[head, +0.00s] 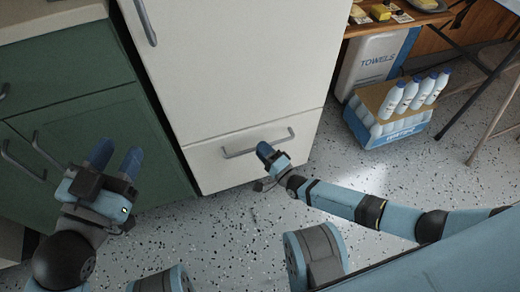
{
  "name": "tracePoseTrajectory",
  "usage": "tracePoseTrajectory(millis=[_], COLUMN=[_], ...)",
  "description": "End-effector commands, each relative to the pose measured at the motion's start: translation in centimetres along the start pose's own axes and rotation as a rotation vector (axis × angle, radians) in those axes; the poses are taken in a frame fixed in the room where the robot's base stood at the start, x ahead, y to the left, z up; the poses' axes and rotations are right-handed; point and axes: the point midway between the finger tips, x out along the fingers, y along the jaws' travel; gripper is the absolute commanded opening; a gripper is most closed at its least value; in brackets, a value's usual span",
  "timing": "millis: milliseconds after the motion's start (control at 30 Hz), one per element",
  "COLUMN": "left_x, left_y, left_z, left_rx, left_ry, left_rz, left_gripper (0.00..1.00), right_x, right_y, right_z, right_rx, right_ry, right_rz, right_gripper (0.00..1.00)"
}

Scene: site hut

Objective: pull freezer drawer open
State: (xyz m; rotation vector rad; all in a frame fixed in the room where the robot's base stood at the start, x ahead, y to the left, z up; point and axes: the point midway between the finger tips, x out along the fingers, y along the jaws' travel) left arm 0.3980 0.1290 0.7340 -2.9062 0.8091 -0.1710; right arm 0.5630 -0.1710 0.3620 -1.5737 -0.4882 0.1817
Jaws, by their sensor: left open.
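The white freezer drawer (215,165) is at the bottom of the tall white fridge (235,65). Its front looks flush with the door above. A grey bar handle (243,150) runs across the drawer front. My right gripper (266,152) is at the handle's lower side, its fingertips close to or overlapping the bar. I cannot tell whether it touches the handle or how far its fingers are apart. My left gripper (116,159) is open and empty, in front of the green cabinet and left of the drawer.
Green cabinets (95,125) with bar handles stand left of the fridge. A blue pack of white bottles (388,125) sits on the floor at right, near a towels box (375,62) and a wooden table (400,18). The speckled floor (225,225) before the drawer is clear apart from my own parts.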

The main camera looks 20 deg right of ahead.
Motion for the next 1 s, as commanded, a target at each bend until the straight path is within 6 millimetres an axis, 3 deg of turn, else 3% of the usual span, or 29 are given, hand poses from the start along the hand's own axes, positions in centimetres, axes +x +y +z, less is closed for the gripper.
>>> tracePoseTrajectory(millis=[200,467,633,867,1000], left_x=[0.2,0.0,0.0,0.0,0.1], left_y=[-0.2,-0.2,-0.2,-0.2,-0.2], left_z=[-0.1,-0.2,-0.2,-0.3,-0.8], left_rx=[0.027,0.036,0.037,0.035,0.018], left_ry=[0.022,0.021,0.020,0.020,0.015], left_rz=[-0.002,0.001,0.002,0.001,0.002], left_gripper=[0.43,0.43,0.43,0.43,0.43], right_x=[1.4,1.5,1.5,1.4,0.2], right_y=[0.0,0.0,0.0,-0.1,-0.5], right_z=[0.0,0.0,0.0,0.0,0.4], right_rx=[-0.001,-0.001,-0.001,-0.001,0.000], right_ry=[-0.001,-0.001,0.000,0.000,0.000], right_rz=[0.001,0.001,0.001,0.001,0.001], right_gripper=[0.39,0.39,0.00,0.00,0.00])
